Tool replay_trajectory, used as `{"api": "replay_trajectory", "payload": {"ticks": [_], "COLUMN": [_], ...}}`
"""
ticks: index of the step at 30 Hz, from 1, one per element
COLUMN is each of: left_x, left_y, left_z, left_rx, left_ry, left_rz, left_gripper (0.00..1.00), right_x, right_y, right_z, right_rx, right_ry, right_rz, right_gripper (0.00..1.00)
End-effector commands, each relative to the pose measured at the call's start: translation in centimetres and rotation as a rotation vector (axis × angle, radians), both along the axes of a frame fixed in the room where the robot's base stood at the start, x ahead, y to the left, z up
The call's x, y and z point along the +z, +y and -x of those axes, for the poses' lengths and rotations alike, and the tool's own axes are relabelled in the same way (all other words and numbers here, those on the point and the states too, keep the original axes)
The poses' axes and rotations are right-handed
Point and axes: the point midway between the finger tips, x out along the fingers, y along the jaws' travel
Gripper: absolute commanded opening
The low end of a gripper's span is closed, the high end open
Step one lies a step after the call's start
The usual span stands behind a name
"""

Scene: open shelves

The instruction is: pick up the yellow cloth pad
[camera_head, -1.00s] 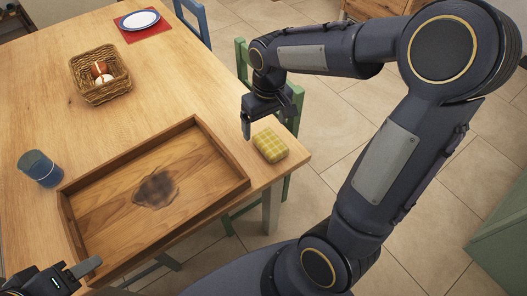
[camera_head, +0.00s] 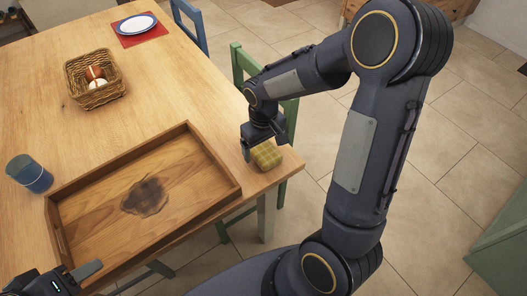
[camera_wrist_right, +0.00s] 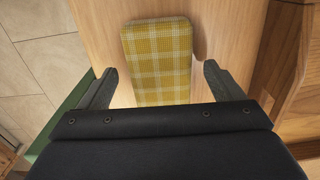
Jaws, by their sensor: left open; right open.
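The yellow checked cloth pad (camera_head: 266,156) lies on the table near its right corner, beside the wooden tray. In the right wrist view the pad (camera_wrist_right: 158,58) extends between and beyond the fingers. My right gripper (camera_head: 262,152) is open above it, with one finger on each side; it also shows in the right wrist view (camera_wrist_right: 158,88). Whether the fingers touch the pad cannot be told. My left gripper (camera_head: 80,275) is open and empty at the bottom left, by the tray's near corner, and only partly in view.
The wooden tray (camera_head: 212,207) with a dark stain (camera_head: 145,197) fills the near part of the table. A blue cup (camera_head: 30,174) stands left of it. A wicker basket (camera_head: 97,98) and a plate (camera_head: 137,24) are further back. A green chair (camera_head: 238,62) stands at the table's right edge.

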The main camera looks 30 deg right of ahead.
Motion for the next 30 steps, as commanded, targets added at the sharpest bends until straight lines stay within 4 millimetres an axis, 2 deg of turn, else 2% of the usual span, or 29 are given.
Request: {"api": "replay_trajectory", "payload": {"ticks": [2,12,23,29,30], "left_x": [0.0,0.0,0.1,0.6,0.6], "left_y": [0.0,0.0,0.0,0.0,0.0], "left_z": [0.0,0.0,0.0,0.0,0.0], "left_rx": [0.000,0.000,0.000,0.000,0.000], "left_ry": [0.000,0.000,0.000,0.000,0.000], "left_rz": [0.000,0.000,0.000,0.000,0.000], "left_gripper": [0.47,0.47,0.47,0.47,0.47], "right_x": [0.0,0.0,0.7,3.6,4.1], "right_y": [0.0,0.0,0.0,0.0,0.8], "right_z": [0.0,0.0,0.0,-0.1,0.1], "right_rx": [0.000,0.000,0.000,-0.001,0.004], "right_ry": [0.000,0.000,-0.001,-0.006,-0.006], "right_rz": [0.000,0.000,0.000,-0.001,-0.002], "right_gripper": [0.82,0.39,0.39,0.39,0.39]}}
